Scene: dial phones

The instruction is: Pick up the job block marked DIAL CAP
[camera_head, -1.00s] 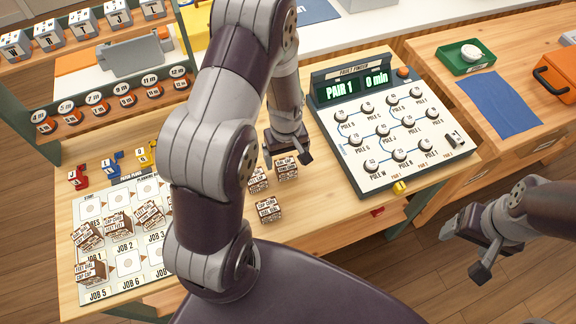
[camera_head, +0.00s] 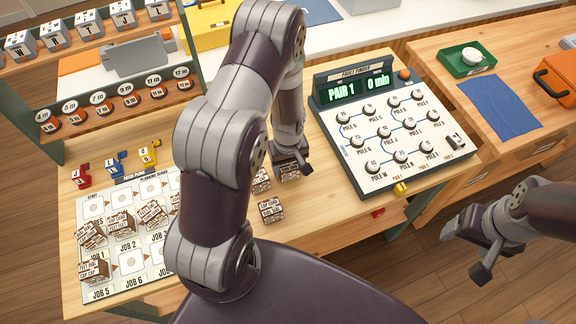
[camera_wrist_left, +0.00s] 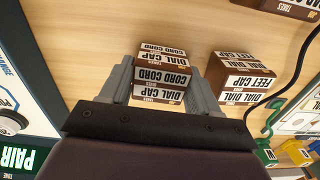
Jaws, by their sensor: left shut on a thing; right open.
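My left gripper (camera_head: 290,163) is shut on a brown and white block (camera_head: 290,173) on the wooden table. In the left wrist view this block (camera_wrist_left: 162,76) sits between the two fingers, its faces reading DIAL CAP and CORD CORD. A second block (camera_wrist_left: 243,77), with FEET CAP and DIAL DIAL lettering, stands just right of the fingers there; in the head view a block (camera_head: 261,181) stands left of the gripper. Another block (camera_head: 271,208) is nearer the front. My right gripper (camera_head: 466,252) is open and empty, off the table's front edge.
A fault finder panel (camera_head: 395,140) showing PAIR 1 stands right of the left gripper. A planning board (camera_head: 127,262) with several blocks lies at left, partly behind my left arm. A dark cable (camera_wrist_left: 290,95) runs beside the second block.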

